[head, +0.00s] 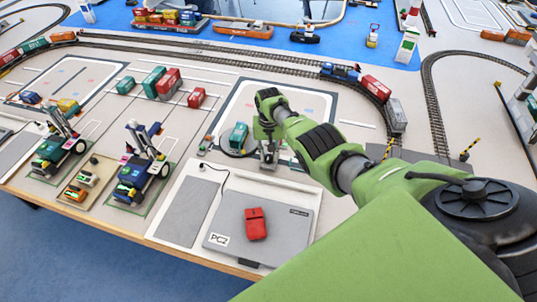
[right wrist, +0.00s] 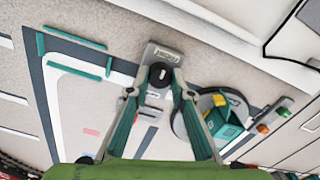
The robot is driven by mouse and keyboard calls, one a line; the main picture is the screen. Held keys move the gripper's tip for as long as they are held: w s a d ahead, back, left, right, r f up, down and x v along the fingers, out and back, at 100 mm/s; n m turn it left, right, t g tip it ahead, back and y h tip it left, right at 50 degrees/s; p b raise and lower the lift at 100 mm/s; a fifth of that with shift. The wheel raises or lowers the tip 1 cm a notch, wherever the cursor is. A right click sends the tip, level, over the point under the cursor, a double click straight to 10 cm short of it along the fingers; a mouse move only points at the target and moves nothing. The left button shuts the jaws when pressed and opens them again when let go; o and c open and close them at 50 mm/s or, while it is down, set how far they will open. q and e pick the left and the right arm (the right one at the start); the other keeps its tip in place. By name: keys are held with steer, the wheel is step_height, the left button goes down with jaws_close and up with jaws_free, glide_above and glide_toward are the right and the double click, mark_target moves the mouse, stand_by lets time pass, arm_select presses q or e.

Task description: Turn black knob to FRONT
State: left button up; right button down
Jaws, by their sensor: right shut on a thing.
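The black knob (right wrist: 160,74) sits on a small grey panel (right wrist: 164,54) in the right wrist view. A short white mark shows on it, and lettering on the panel is too small to read surely. My right gripper (right wrist: 160,86) has one finger on each side of the knob and is shut on it. In the head view my right gripper (head: 269,158) is down at the panel beside the teal container, and the knob is hidden there. My left gripper is not in view.
A teal container (right wrist: 224,122) stands on a round disc right of the gripper. A small box with coloured buttons (right wrist: 273,115) is beyond it. In the head view a grey laptop (head: 228,237) carries a red object (head: 256,223). Model cranes (head: 142,165) stand left, railway tracks behind.

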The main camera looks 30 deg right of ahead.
mark_target(269, 156)
steer(key=c, duration=1.8)
jaws_free()
steer(key=shift+r, duration=0.15)
step_height(269, 156, up, 12)
steer(key=shift+f, duration=0.1)
